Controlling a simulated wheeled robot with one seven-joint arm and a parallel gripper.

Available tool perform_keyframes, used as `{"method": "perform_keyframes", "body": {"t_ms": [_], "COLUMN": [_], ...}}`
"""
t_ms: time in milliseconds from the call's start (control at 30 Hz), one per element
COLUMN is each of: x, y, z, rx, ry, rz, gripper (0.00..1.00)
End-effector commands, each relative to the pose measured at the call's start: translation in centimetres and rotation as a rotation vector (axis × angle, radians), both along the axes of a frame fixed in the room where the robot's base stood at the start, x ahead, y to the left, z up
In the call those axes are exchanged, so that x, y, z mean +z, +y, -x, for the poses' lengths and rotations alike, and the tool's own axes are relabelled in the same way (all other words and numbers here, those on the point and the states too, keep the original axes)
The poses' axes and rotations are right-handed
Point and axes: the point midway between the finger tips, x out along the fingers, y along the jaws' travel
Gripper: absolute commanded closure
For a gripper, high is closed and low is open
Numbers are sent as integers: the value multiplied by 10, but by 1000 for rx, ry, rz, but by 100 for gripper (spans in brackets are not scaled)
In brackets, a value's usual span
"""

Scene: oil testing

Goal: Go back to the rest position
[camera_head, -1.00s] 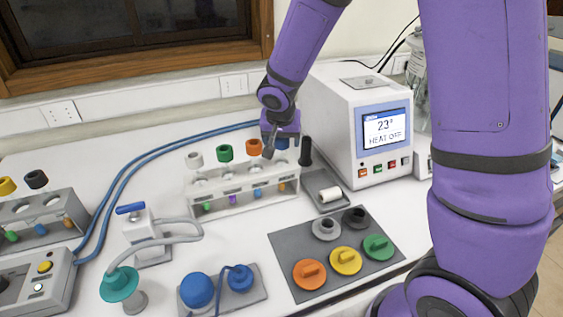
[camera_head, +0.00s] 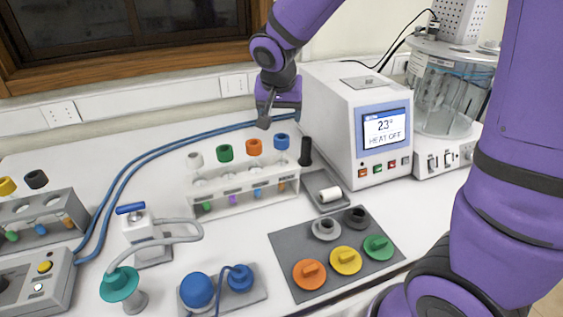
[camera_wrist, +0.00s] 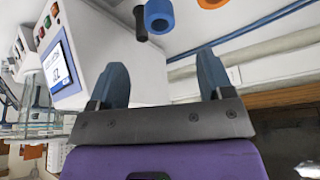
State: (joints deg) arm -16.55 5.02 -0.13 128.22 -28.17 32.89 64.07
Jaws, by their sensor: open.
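My gripper (camera_head: 266,113) hangs from my purple arm above the back of the bench, behind and above the tube rack (camera_head: 245,195). Its two blue-grey fingers show apart and empty in the wrist view (camera_wrist: 162,85). The rack holds several tubes with white, green, orange and blue (camera_head: 282,142) caps. The blue cap also shows beyond the fingers in the wrist view (camera_wrist: 159,15), apart from them. A black upright piece (camera_head: 305,151) stands at the rack's right end.
A white heater box (camera_head: 350,120) reading "23° HEAT OFF" stands right of the gripper. A glass bath (camera_head: 447,95) is farther right. A grey mat (camera_head: 290,240) with coloured knobs lies in front. Blue hoses (camera_head: 140,165) cross the left bench. A window (camera_head: 130,65) is behind.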

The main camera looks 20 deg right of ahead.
Motion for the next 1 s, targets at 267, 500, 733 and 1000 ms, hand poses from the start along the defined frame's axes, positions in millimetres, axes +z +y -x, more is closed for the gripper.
{"method": "perform_keyframes", "body": {"t_ms": [267,500,733,1000], "x": [0,15,60,99], "y": [0,-11,-43,-71], "z": [0,12,61,132], "rx": [0,13,79,188], "ry": [0,-5,-7,-14], "rz": [0,2,9,9], "gripper": [26,26,26,26]}}
